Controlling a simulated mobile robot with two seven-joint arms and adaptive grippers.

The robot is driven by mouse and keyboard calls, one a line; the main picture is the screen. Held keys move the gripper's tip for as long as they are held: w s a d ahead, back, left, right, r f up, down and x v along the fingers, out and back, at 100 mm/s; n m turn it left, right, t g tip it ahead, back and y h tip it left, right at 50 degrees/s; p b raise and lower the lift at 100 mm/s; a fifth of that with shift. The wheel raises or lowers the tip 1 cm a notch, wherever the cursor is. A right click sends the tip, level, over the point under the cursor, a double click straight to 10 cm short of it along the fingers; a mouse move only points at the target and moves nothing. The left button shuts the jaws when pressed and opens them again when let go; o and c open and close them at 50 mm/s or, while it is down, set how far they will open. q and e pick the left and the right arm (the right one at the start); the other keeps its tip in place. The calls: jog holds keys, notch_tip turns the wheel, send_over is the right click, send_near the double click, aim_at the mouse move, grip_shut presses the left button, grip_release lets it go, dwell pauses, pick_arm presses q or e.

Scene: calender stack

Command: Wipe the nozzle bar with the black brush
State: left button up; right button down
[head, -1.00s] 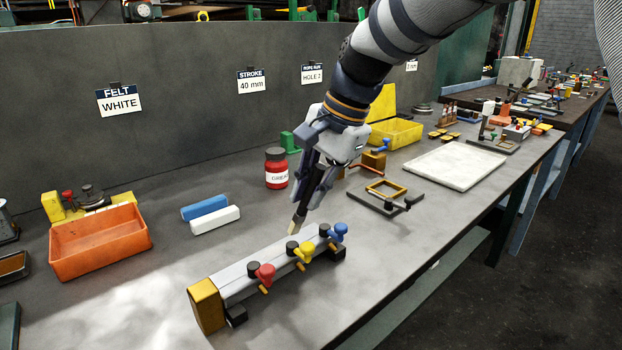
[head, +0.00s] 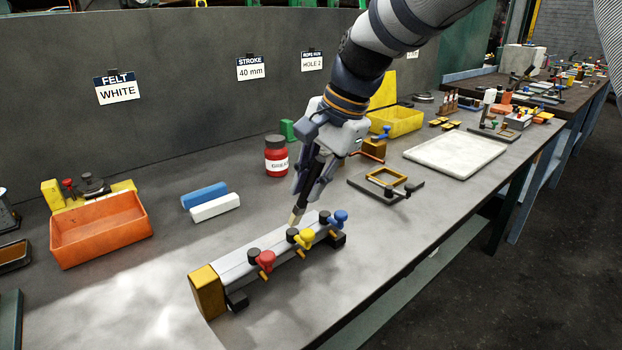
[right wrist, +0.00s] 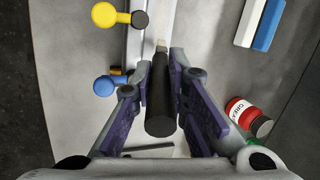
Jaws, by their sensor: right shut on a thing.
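The nozzle bar (head: 268,252) is a long grey bar on the bench, with an orange-yellow end block and red, yellow and blue knobs along its near side. My right gripper (head: 314,182) is shut on the black brush (right wrist: 160,108), which is tilted with its pale tip (head: 296,217) down. The tip is at the bar's far upper edge, about level with the yellow knob; I cannot tell whether it touches. In the right wrist view the tip lies over the bar (right wrist: 139,45), and the yellow knob (right wrist: 104,15) is left of it. My left gripper is not in view.
Behind the bar lie a white block (head: 215,207), a blue block (head: 204,195) and a red grease can (head: 276,160). An orange bin (head: 105,242) is at left. A small frame fixture (head: 385,185) and a white tray (head: 455,155) are at right.

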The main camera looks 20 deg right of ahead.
jog(key=shift+f, duration=0.3)
jog(key=shift+s+a+r, duration=0.1)
jog(key=shift+s+a, duration=0.2)
jog(key=shift+a, duration=0.4)
jog(key=shift+s+a, duration=0.3)
jog(key=shift+a, duration=0.4)
jog(key=shift+s+a, duration=0.35)
jog(key=shift+a, duration=0.6)
jog(key=shift+s+a, duration=0.4)
jog(key=shift+a, duration=0.5)
jog(key=shift+s+a, duration=0.35)
jog(key=shift+a, duration=0.6)
jog(key=shift+w+d, duration=0.55)
jog(key=shift+d, duration=0.85)
jog(key=shift+w+d, duration=0.6)
jog(key=shift+d, duration=0.8)
jog(key=shift+w+d, duration=0.55)
jog(key=shift+d, duration=0.85)
